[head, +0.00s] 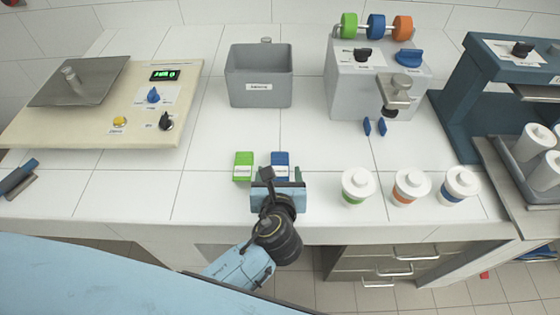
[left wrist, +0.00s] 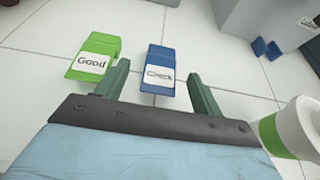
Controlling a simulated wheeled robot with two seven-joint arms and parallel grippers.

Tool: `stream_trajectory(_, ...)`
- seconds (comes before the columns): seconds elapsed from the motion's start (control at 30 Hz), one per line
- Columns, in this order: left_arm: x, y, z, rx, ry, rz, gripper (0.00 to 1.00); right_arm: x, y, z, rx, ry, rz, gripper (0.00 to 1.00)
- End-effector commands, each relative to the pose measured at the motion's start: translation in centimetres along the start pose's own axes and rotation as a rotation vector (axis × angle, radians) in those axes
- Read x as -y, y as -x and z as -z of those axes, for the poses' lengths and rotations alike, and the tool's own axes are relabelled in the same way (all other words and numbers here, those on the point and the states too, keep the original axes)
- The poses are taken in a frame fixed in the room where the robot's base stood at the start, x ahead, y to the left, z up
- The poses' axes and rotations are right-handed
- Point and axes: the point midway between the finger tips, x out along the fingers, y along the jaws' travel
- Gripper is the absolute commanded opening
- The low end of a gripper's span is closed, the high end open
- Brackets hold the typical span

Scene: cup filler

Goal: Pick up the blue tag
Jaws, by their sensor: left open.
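The blue tag (head: 280,165) lies flat on the white counter near its front edge. It has a white label; in the left wrist view the blue tag (left wrist: 160,57) shows a label reading something like "Check". My left gripper (head: 278,174) is open and empty, pointing at the tag from the front. In the left wrist view the two green fingers of the left gripper (left wrist: 157,72) appear on either side of the tag's near end, with gaps. I cannot tell if the fingertips are down at tag height. My right gripper is not in view.
A green tag (head: 243,166) labelled "Good" lies just left of the blue one. Lidded white cups (head: 358,186) with coloured bands stand to the right, the nearest close to the gripper. A grey bin (head: 259,90) is behind. The counter between bin and tags is clear.

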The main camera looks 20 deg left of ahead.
Motion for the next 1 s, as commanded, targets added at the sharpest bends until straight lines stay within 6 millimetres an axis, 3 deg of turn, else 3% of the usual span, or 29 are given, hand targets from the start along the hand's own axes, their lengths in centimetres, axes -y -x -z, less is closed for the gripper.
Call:
stream_trajectory(0.3,0.2,-3.9,-0.1,0.000,0.000,0.001,0.67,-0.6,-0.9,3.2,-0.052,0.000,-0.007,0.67)
stream_trajectory(0.43,0.2,-5.1,-0.1,-0.001,-0.001,0.000,0.67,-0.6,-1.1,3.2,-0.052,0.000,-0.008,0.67)
stream_trajectory(0.7,0.2,-5.3,-0.2,-0.001,0.000,0.002,0.66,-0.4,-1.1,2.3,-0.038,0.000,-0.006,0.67)
stream_trajectory(1.0,0.2,-5.3,-0.2,-0.001,0.000,0.002,0.27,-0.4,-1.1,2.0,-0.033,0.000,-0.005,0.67)
